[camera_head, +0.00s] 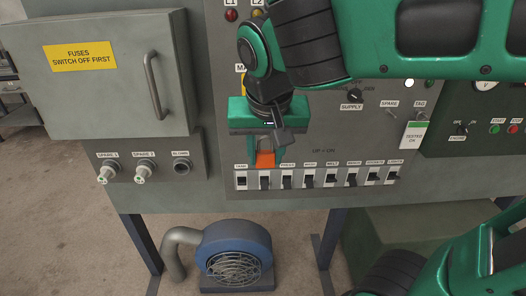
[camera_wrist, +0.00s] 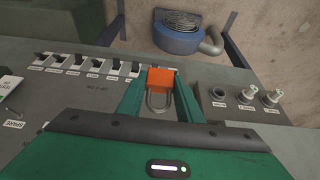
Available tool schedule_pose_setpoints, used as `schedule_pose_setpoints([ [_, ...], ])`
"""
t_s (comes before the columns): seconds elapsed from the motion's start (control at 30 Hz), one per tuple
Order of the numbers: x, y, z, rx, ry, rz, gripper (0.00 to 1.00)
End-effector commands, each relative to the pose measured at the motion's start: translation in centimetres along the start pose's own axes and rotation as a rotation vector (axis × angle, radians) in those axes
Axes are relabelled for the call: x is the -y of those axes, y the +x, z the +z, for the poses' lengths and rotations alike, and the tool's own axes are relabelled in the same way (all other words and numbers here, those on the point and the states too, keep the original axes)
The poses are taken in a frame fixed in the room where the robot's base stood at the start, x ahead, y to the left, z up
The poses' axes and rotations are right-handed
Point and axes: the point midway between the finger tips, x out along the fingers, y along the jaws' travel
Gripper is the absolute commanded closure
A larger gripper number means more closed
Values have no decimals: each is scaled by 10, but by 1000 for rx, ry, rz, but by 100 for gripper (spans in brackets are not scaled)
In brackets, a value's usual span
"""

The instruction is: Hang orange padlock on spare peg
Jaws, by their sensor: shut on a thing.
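My gripper (camera_head: 265,156) is shut on the orange padlock (camera_head: 265,158), in front of the panel, just above the row of switches. In the wrist view the padlock (camera_wrist: 160,78) sits between the two green fingers, with its grey shackle (camera_wrist: 158,103) toward the palm. In the head view the shackle is mostly hidden by the gripper. A small peg (camera_head: 391,116) stands below a label reading SPARE, right of my gripper and higher on the panel. Nothing is seen hanging on it. Beside it, a green and white tag (camera_head: 415,134) hangs under the TAG label.
The switch row (camera_head: 315,178) lies close below and beside the padlock. A fuse box (camera_head: 105,75) with a handle juts out at left, above the SPARE 1 and SPARE 2 connectors (camera_head: 125,172). A blue blower (camera_head: 235,252) stands below. My forearm crosses the panel's upper part.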

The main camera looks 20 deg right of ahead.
Motion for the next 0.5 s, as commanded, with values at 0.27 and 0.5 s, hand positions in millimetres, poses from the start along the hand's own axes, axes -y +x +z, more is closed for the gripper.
schedule_pose_setpoints([
  [0.27,0,-3,7,0,0,0,93],
  [0.5,0,-5,12,0,0,0,93],
])
